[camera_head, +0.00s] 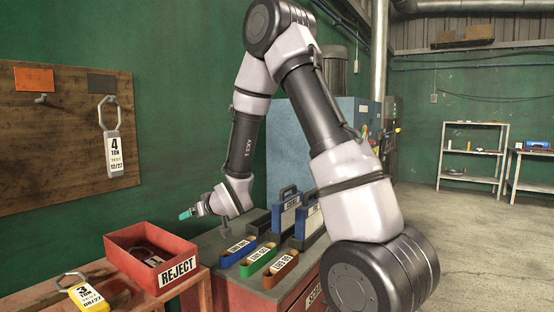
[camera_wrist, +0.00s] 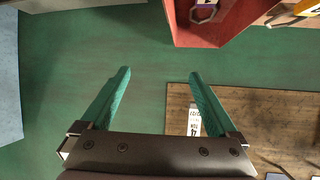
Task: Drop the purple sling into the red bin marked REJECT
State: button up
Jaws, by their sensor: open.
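The red bin (camera_head: 122,262) marked REJECT stands on the wooden bench at lower left. A dark, purplish looped thing (camera_head: 150,257) with a pale label lies inside it; it looks like the purple sling, though the bin wall hides part of it. The bin (camera_wrist: 215,38) also shows at the top right of the wrist view, with a greyish ring inside. My gripper (camera_head: 187,213) is above and beyond the bin's right rear side, apart from it. In the wrist view my gripper (camera_wrist: 158,77) has its teal fingers spread with nothing between them.
A yellow 3 TON tag (camera_head: 86,297) lies on the bench left of the bin. A wooden board (camera_head: 60,150) on the wall holds a 4 TON ring and tag (camera_head: 114,150). Right of the bin, a cabinet top (camera_head: 215,236) carries labelled blue, green and brown belts.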

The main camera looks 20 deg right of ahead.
jog(key=s+d+r+m+g+h, duration=0.1)
jog(key=s+d+r+m+h, duration=0.1)
jog(key=s+d+r, duration=0.5)
jog(key=s+d+r+m+g+h, duration=0.1)
jog(key=s+d+r+m, duration=0.15)
jog(key=d+r, duration=0.5)
jog(key=s+d+r+m+g, duration=0.1)
jog(key=s+r, duration=0.3)
jog(key=s, duration=0.6)
jog(key=s+r+m+g, duration=0.1)
jog(key=s+r+m, duration=0.2)
jog(key=s, duration=0.7)
jog(key=shift+s+d+r+g, duration=0.25)
jog(key=shift+d+r+g, duration=0.05)
jog(key=shift+d+r, duration=0.1)
